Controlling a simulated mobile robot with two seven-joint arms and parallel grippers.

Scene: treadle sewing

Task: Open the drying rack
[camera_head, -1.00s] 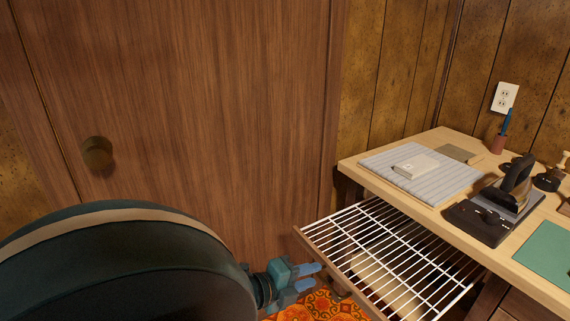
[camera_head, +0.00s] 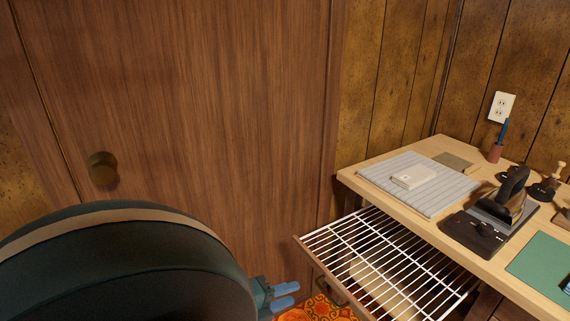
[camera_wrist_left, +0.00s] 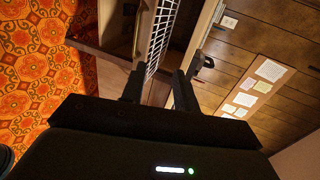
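The drying rack (camera_head: 385,250) is a white wire grid with a wooden front rail. It sticks out from under the worktop, pulled well out. My left gripper (camera_head: 286,294) is at the lower middle of the head view, to the left of the rack's front rail and apart from it. Its two blue fingers are spread and hold nothing. In the left wrist view the dark fingers (camera_wrist_left: 157,88) stand apart, with the white grid (camera_wrist_left: 161,35) beyond the gap. My right gripper is not in view.
The worktop (camera_head: 450,233) holds a striped pad (camera_head: 440,197), an iron (camera_head: 511,195) and a green mat (camera_head: 545,262). A wooden door with a round knob (camera_head: 102,169) fills the left. Patterned orange carpet (camera_head: 318,309) shows below the rack.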

